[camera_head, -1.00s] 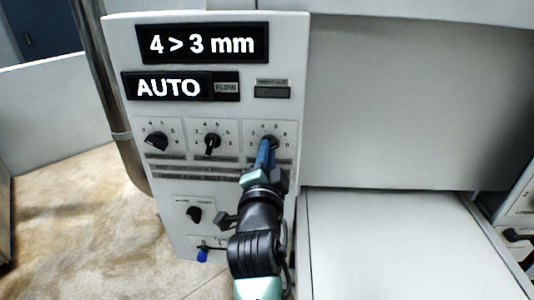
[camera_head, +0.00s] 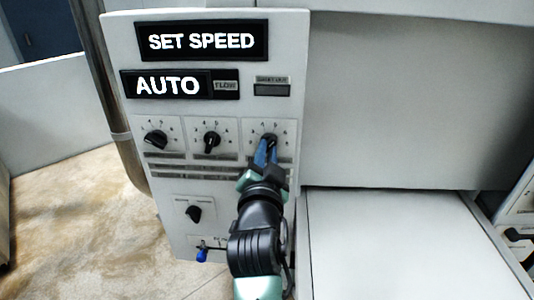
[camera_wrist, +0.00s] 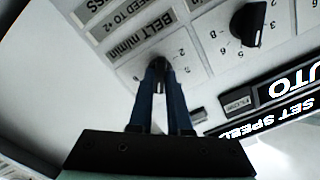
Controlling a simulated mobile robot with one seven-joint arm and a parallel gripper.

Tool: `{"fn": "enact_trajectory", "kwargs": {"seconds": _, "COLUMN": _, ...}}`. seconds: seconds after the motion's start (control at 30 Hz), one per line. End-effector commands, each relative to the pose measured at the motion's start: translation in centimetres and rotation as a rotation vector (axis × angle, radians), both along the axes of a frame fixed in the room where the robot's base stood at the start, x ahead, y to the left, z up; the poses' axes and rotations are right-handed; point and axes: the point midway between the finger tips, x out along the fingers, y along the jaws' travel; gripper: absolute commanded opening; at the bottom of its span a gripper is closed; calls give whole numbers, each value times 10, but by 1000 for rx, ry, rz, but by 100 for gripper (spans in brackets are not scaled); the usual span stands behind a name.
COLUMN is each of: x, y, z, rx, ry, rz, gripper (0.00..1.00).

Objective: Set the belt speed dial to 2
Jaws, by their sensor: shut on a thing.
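The belt speed dial (camera_head: 270,138) is the rightmost knob in the upper row of the control panel. My gripper (camera_head: 265,151) reaches up to it from below, with its blue fingers on either side of the knob. In the wrist view my gripper (camera_wrist: 160,72) is shut on the dark dial (camera_wrist: 159,87), under an upside-down "BELT m/min" label (camera_wrist: 140,38). The fingers hide much of the knob, so I cannot read its setting. The upper display (camera_head: 202,41) reads "SET SPEED".
Two similar dials, one at left (camera_head: 156,140) and one in the middle (camera_head: 211,140), sit beside it. A lower knob (camera_head: 194,213) and a blue-tipped switch (camera_head: 202,254) are below. An "AUTO" display (camera_head: 167,85) is above. A flat pale bed (camera_head: 390,245) lies to the right.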

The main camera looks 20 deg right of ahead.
Motion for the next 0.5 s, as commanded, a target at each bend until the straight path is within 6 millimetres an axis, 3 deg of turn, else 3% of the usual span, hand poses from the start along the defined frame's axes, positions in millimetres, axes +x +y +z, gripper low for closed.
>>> {"fn": "enact_trajectory", "kwargs": {"seconds": 0.5, "x": -1, "y": -1, "z": 0, "rx": -445, "ry": 210, "rz": 0, "gripper": 0}}
